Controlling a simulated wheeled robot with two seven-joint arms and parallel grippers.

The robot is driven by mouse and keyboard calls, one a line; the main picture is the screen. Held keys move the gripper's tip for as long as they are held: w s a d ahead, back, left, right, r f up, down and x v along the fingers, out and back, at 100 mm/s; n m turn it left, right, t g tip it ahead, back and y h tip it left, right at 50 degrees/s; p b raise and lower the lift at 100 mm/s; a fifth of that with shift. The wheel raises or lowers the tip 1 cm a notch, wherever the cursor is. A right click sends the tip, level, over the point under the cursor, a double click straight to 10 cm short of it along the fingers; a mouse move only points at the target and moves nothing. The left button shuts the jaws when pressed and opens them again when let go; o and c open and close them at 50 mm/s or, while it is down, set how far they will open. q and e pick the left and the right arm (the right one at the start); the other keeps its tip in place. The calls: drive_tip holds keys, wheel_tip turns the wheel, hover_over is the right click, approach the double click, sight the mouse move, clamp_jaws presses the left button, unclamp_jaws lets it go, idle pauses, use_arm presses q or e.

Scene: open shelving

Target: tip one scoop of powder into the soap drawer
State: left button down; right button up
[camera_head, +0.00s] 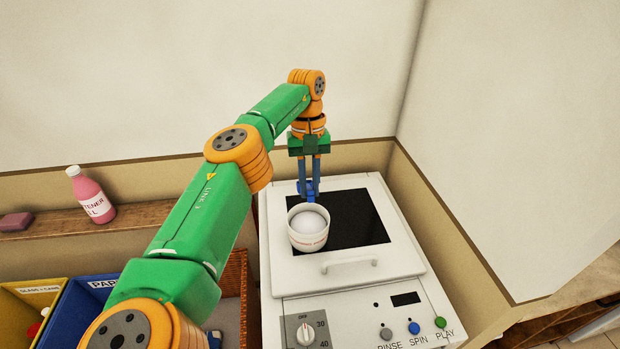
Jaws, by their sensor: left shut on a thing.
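A white cup (308,239) with a reddish printed band holds a rounded heap of white powder (308,221). It is upright over the dark window of the white washing machine (275,272). My left gripper (309,189) points down at the cup's far rim, its blue fingertips shut. The grip itself is partly hidden behind the rim. Whether the cup hangs just above the lid or touches it is unclear. I cannot make out an open soap drawer. My right gripper is not in view.
The machine's lid has a front handle (348,264); a dial (306,335) and several buttons sit below. A pink bottle (90,196) and a reddish block (15,222) stand on the left ledge. Blue and yellow bins (92,286) are lower left. A wall rises close on the right.

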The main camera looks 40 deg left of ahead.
use_arm(q)
drive_tip(key=shift+w+d+f, duration=0.1)
drive_tip(key=shift+f, duration=0.25)
wheel_tip(320, 180, down, 9)
drive_tip(key=shift+w+d+r+b, duration=0.1)
drive_tip(key=shift+w+b, duration=0.05)
drive_tip(key=shift+b, duration=0.95)
drive_tip(key=shift+f+b, duration=0.65)
drive_tip(key=shift+f, duration=0.2)
drive_tip(key=shift+r+p, duration=1.75)
drive_tip(key=shift+r, duration=3.35)
